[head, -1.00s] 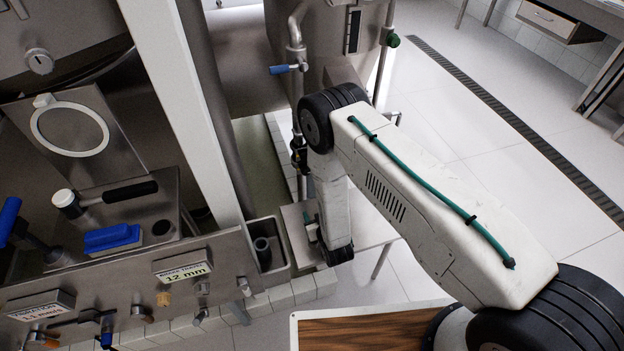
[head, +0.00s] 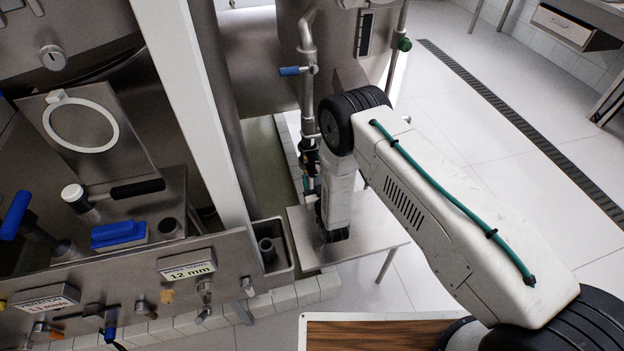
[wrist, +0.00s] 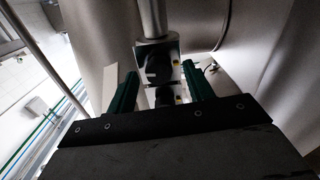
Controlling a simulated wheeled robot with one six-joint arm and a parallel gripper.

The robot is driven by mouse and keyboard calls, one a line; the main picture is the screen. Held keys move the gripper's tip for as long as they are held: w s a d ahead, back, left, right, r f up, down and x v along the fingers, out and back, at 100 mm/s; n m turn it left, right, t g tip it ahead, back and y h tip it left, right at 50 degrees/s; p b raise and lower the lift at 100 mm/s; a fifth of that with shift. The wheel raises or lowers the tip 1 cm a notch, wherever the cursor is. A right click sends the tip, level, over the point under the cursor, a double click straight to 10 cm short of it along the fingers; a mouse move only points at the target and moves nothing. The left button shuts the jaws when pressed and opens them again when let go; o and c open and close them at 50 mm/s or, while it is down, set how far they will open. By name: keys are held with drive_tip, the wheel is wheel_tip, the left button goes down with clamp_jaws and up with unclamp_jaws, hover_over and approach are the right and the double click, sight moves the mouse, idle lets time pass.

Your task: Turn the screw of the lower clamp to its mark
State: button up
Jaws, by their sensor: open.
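In the wrist view my gripper (wrist: 160,72) is open, with its two green fingers apart. Between and beyond them a steel clamp block (wrist: 172,46) sits on a steel pipe (wrist: 152,18). A round black screw knob (wrist: 157,68) faces me, with a second dark knob-like part (wrist: 165,96) below it in the picture. Small yellow marks show beside both. I cannot tell which belongs to the lower clamp, or whether a finger touches either.
A steel side table (head: 375,232) stands beneath my wrist. A blue-handled valve (head: 290,71) sticks out from the pipe higher up. The steel control panel (head: 225,262) and a small open bin (head: 275,250) are at left. Open tiled floor lies at right.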

drive_tip(key=shift+w, duration=0.1)
drive_tip(key=c, duration=1)
drive_tip(key=shift+o, duration=0.5)
drive_tip(key=shift+a, duration=0.25)
drive_tip(key=shift+c, duration=0.4)
